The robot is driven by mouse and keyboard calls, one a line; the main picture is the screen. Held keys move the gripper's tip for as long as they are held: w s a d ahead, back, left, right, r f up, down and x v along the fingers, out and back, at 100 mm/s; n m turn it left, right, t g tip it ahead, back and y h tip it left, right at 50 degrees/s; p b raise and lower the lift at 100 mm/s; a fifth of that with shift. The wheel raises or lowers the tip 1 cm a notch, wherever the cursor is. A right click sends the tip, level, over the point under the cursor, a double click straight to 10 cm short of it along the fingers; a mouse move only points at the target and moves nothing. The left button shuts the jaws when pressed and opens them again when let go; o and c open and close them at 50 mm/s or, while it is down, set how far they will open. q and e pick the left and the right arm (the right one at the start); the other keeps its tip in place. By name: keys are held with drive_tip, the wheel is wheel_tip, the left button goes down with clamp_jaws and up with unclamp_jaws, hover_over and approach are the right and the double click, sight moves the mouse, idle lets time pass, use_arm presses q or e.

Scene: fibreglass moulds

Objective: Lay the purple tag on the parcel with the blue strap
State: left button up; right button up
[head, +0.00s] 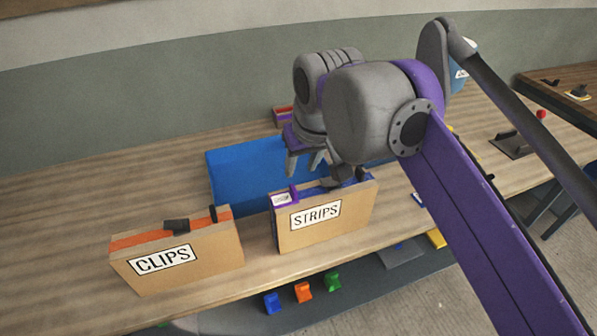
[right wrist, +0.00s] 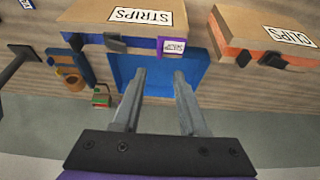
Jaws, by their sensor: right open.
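The parcel (head: 325,235) labelled STRIPS has a blue strap along its top; it also shows in the right wrist view (right wrist: 90,20). The purple tag (head: 282,199), with a white printed label, lies on the parcel's top at the left end, against the blue strap; it also shows in the right wrist view (right wrist: 172,47). My right gripper (head: 306,165) is open and empty, behind and above the parcel. Its two fingers (right wrist: 160,78) point toward the parcel and stand apart from the tag. My left gripper is not in view.
A CLIPS parcel (head: 178,258) with an orange strap stands to the left. A blue tray (head: 230,172) lies behind the STRIPS parcel, partly hidden by my arm. A small red-and-purple box (head: 283,117) stands at the back. The bench's left side is clear.

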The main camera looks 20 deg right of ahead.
drive_tip(key=s+d+f, duration=0.1)
drive_tip(key=s+f, duration=0.7)
drive_tip(key=f, duration=0.6)
drive_tip(key=s+d+f, duration=0.1)
drive_tip(key=s+f, duration=0.7)
drive_tip(key=f, duration=0.6)
drive_tip(key=shift+s+d+t, duration=0.2)
drive_tip(key=shift+s+t, duration=0.1)
drive_tip(key=shift+s, duration=0.1)
